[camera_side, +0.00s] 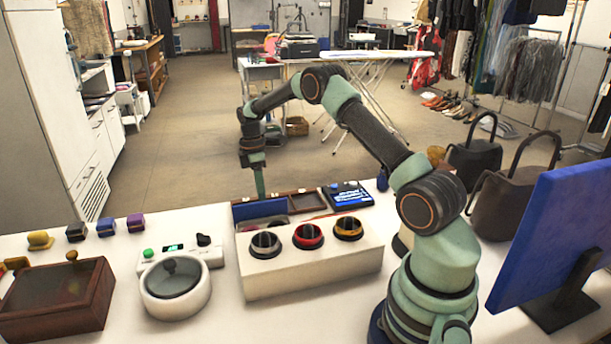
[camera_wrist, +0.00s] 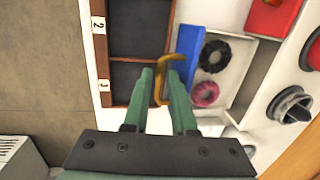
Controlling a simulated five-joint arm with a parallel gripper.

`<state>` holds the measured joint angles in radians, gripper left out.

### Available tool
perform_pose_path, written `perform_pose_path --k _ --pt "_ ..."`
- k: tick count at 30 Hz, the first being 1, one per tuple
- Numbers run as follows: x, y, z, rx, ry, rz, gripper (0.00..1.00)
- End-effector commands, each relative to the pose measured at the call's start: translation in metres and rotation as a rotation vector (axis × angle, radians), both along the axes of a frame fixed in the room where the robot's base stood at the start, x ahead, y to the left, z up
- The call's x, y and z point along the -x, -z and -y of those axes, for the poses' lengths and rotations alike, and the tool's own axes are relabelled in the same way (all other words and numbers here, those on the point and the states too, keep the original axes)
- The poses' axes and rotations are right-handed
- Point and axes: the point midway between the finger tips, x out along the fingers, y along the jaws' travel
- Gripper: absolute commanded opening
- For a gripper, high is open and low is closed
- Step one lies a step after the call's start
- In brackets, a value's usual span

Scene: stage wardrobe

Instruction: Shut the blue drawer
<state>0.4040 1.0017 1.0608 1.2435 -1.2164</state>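The blue drawer (camera_wrist: 189,38) stands open in the wrist view, pulled out from the white cabinet. A black ring (camera_wrist: 215,56) and a pink ring (camera_wrist: 205,94) lie inside it. Its blue front (camera_side: 262,211) shows at the cabinet's back left in the side view. A gold hooked handle (camera_wrist: 163,82) juts from the front. My gripper (camera_wrist: 162,75) is over the handle, fingers apart on either side of it, with a visible gap. In the side view my gripper (camera_side: 260,193) points down just behind the blue front. Whether a finger touches the handle is unclear.
The white cabinet (camera_side: 315,272) carries grey, red and yellow knobs on top. A wooden tray (camera_wrist: 107,70) with numbered compartments lies right beside the handle. A red panel (camera_wrist: 270,16) is beside the drawer. A lidded white pot (camera_side: 175,290) stands left of the cabinet.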

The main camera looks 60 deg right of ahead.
Motion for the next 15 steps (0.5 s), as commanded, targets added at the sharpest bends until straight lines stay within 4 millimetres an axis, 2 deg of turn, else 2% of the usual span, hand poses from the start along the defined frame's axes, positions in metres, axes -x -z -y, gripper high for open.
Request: perform_pose_path --k 9,11,12,15 --pt "0.0003 0.0027 -0.0004 0.000 0.000 0.000 0.25" --pt "0.0003 0.0026 -0.0004 0.000 0.000 0.000 0.06" --pt "0.0003 0.0026 -0.0004 0.000 0.000 0.000 0.00" --pt "0.0002 0.0024 -0.0003 0.000 0.000 0.000 0.00"
